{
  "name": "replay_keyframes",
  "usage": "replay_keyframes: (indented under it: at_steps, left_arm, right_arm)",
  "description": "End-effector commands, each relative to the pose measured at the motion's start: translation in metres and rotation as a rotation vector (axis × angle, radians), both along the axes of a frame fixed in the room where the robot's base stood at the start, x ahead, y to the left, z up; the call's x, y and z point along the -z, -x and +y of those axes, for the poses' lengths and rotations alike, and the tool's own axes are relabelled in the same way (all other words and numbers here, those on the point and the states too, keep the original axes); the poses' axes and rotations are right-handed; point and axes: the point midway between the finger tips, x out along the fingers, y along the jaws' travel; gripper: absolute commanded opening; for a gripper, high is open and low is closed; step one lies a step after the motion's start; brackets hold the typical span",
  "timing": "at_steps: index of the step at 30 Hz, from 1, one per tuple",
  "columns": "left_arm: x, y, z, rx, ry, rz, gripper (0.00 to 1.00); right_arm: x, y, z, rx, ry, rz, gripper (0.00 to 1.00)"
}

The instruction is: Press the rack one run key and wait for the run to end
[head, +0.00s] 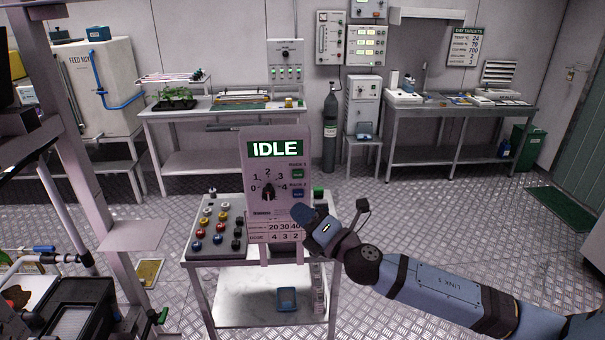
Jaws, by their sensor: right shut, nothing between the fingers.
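A grey control panel (252,150) stands upright on the metal cart in the middle. Its display (274,149) reads IDLE. My right gripper (304,215) is shut and empty. Its tip is at the panel's lower right, just below the blue key; I cannot tell whether it touches the panel. My left gripper is not in view.
The cart (203,262) carries several coloured knobs (221,224) left of the panel. A rack frame (80,180) with dark equipment stands close on the left. Benches (160,118) line the back wall, with a gas cylinder (330,130) between them. The floor right of the cart is clear behind my arm.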

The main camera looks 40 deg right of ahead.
Motion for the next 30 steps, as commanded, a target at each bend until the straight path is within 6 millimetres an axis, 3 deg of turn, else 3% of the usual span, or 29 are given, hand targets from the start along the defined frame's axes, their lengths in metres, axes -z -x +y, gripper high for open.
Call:
replay_keyframes:
  at_steps: [6,18,30]
  left_arm:
    - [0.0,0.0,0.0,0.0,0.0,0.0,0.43]
    - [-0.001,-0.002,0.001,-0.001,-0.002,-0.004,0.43]
    - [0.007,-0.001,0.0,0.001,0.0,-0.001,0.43]
  right_arm:
    - [-0.01,-0.001,-0.001,0.002,0.043,-0.031,0.0]
    - [-0.01,-0.004,-0.003,0.002,0.044,-0.031,0.0]
    - [-0.009,-0.046,-0.028,0.005,0.045,-0.031,0.0]
